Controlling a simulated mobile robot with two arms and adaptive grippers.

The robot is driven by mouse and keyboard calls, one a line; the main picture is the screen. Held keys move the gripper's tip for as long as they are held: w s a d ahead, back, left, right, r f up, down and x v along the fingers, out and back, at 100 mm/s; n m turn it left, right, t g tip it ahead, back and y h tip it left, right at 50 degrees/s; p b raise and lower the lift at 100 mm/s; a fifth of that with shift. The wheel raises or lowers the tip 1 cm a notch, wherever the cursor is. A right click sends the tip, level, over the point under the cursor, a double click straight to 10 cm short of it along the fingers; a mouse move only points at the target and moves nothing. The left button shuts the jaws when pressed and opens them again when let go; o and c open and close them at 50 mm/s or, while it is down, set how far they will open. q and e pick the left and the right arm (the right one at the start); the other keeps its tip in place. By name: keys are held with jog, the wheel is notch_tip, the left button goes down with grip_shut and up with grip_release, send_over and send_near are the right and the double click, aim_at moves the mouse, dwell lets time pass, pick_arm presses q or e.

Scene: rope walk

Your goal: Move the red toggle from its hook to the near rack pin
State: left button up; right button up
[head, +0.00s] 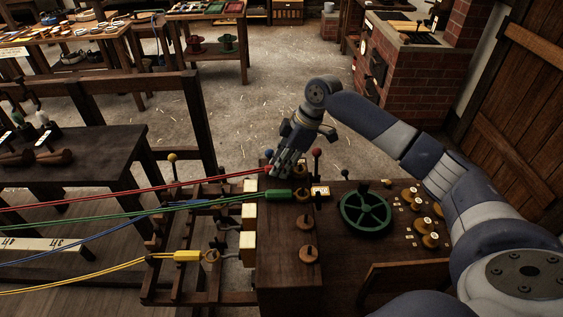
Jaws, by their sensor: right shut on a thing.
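My right gripper (277,172) reaches down over the left part of the dark wooden machine top and is shut on the red toggle, which is mostly hidden by the fingers. A bit of the red toggle (268,169) shows at the fingertips, with the red rope (140,189) running taut from it to the left. I cannot tell whether the toggle still touches its hook. The dark wooden rack (180,297) stands left of the machine; its pins are small and dark, and I cannot single out the near one with certainty. My left gripper is not in view.
A green toggle (278,195) lies on the machine top close to my right gripper. A yellow toggle (187,256) is at the rack. Green, blue and yellow ropes cross on the left. A green handwheel (365,209) and several brass weights (430,240) are to the right.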

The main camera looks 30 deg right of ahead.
dwell(0.3)
jog(key=o, duration=1)
jog(key=shift+c, duration=0.2)
notch_tip(320, 180, up, 8)
jog(key=p, duration=0.8)
jog(key=shift+f, duration=0.1)
